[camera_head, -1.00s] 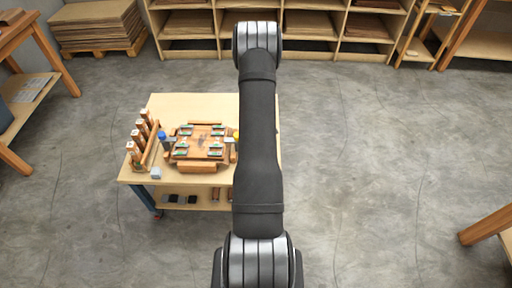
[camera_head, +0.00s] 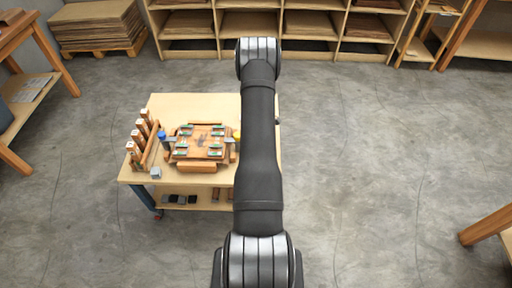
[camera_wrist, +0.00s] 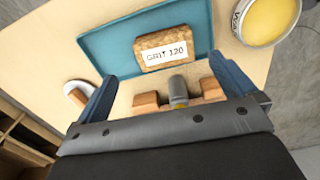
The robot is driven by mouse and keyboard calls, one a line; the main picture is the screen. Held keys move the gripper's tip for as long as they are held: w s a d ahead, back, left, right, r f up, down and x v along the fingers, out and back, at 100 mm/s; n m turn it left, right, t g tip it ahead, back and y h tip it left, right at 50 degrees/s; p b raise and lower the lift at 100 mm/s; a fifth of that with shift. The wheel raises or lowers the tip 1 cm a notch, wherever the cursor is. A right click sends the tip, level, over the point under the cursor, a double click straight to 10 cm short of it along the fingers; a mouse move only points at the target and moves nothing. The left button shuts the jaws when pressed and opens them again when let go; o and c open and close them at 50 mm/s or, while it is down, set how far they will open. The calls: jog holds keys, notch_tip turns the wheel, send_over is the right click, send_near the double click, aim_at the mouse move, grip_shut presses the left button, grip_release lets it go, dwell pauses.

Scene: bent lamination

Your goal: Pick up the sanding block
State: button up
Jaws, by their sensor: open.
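The sanding block (camera_wrist: 165,50) is a brown, cork-like block with a white "GRIT 120" label. In the wrist view it lies in a shallow blue tray (camera_wrist: 115,45) on the pale wooden tabletop. My gripper (camera_wrist: 162,72) is open and empty, with its two blue fingers spread wide. The block shows between and beyond the fingertips, apart from both; I cannot tell the height of the gap. In the head view I cannot make out the block or my gripper; my arm covers the right part of the workbench (camera_head: 200,103).
In the wrist view, a round tin (camera_wrist: 270,18) of yellow contents stands right of the tray. Brown wooden pieces (camera_wrist: 146,102) and a grey cylinder (camera_wrist: 178,92) lie near my gripper. The head view shows a clamped wooden assembly (camera_head: 202,140), a blue-capped bottle (camera_head: 164,143) and several upright tools (camera_head: 139,142).

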jog(key=f, duration=0.7)
jog(key=shift+s+a+f, duration=0.15)
jog(key=shift+s+a, duration=0.05)
jog(key=shift+s, duration=0.1)
jog(key=c, duration=1)
